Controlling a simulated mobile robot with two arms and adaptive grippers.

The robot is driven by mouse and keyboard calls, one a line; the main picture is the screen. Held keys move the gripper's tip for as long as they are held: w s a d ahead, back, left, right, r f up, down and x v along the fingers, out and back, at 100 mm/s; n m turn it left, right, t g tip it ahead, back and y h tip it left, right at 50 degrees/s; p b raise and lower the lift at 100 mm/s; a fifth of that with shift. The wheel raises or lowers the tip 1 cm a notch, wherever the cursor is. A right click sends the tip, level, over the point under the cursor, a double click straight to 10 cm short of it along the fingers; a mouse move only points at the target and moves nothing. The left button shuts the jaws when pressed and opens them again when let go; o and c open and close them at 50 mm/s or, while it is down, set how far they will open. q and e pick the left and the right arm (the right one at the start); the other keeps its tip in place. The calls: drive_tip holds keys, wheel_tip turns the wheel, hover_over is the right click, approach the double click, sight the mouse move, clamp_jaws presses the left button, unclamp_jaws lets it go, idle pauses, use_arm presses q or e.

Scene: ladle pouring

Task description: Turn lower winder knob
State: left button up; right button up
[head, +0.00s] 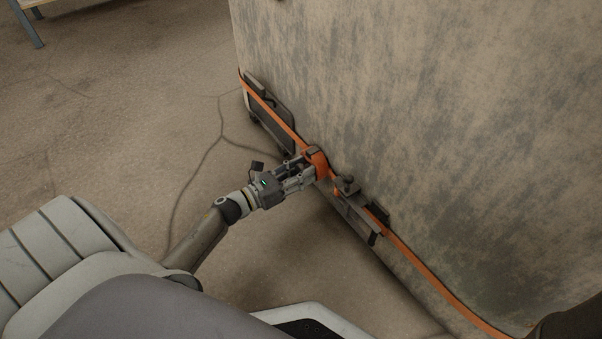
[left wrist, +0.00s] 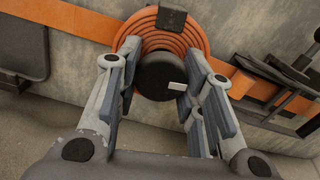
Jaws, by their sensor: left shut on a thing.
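The lower winder is a coil of orange strap (head: 319,162) low on the large mottled grey block. In the left wrist view its orange rings (left wrist: 190,28) surround a round black knob (left wrist: 158,78) with a small pale mark. My left gripper (head: 305,172) reaches the winder from the left. In the left wrist view its fingers (left wrist: 163,72) are on both sides of the knob and shut on it. The knob is mostly hidden by the fingers in the head view. My right gripper is not in view.
The orange strap (head: 425,262) runs along the block's lower side. A dark bracket (head: 357,212) sticks out just right of the winder, and a grey framed part (head: 268,118) is on its far side. The concrete floor (head: 130,110) at left is open, with a thin dark line across it.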

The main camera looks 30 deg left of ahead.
use_arm(q)
drive_tip(key=shift+f, duration=0.1)
idle(0.4)
drive_tip(key=o, duration=1)
drive_tip(key=v, duration=1.2)
